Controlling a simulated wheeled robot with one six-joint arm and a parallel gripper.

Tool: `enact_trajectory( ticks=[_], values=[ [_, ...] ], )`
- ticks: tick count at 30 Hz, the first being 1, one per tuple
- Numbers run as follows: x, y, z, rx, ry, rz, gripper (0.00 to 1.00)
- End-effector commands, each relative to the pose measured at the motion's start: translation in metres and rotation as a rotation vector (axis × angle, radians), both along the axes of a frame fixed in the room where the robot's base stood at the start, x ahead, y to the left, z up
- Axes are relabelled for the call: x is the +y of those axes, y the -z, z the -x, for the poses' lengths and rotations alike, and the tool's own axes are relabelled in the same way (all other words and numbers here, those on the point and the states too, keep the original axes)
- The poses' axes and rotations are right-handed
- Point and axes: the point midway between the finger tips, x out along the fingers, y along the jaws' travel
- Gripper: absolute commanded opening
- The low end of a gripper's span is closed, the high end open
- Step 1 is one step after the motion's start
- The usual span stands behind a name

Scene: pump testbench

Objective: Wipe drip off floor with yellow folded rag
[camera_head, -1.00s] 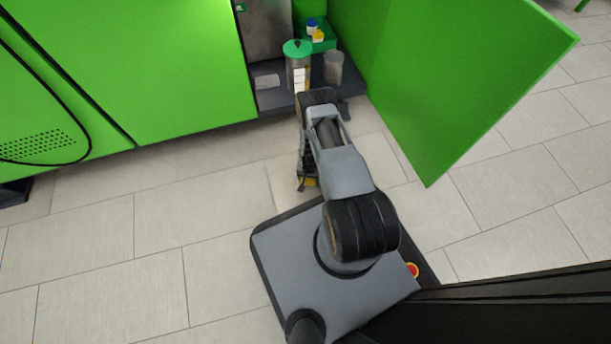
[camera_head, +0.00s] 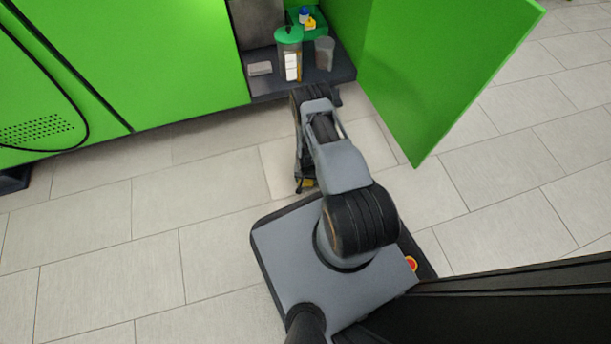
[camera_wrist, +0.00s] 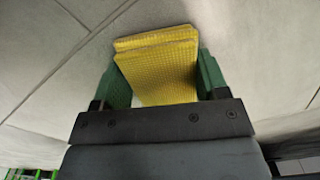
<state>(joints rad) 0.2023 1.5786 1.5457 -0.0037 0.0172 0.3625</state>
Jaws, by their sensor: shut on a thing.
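The yellow folded rag (camera_wrist: 158,68) is between the green fingers of my gripper (camera_wrist: 160,75) in the wrist view. My gripper is shut on it, with one finger on each side. The rag's folded edge points away from the palm, toward the pale floor tiles. In the head view a small bit of the yellow rag (camera_head: 308,183) shows below my arm, close to the floor in front of my base. My gripper is mostly hidden there by the arm. I cannot tell whether the rag touches the floor. No drip can be made out on the floor.
A green cabinet stands open, its door (camera_head: 440,80) swung out to the right. On its dark shelf (camera_head: 262,86) are a green-lidded canister (camera_head: 289,55), a clear cup (camera_head: 325,53), a pale block (camera_head: 260,68) and a green bin (camera_head: 312,29). Floor to the left is clear.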

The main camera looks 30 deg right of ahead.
Motion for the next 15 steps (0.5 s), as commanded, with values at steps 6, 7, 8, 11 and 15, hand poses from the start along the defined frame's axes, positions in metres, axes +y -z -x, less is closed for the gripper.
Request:
enact_trajectory(
  ticks=[6, 7, 8, 11, 15],
  values=[
    [0.005, -0.035, 0.0, 0.001, -0.011, -0.001, 0.45],
    [0.005, -0.038, 0.0, 0.001, -0.012, -0.001, 0.45],
    [0.005, -0.04, 0.0, 0.001, -0.013, -0.001, 0.45],
    [0.006, -0.05, -0.001, 0.0, -0.014, 0.0, 0.45],
    [0.005, -0.062, 0.0, 0.001, -0.013, -0.001, 0.45]
  ],
)
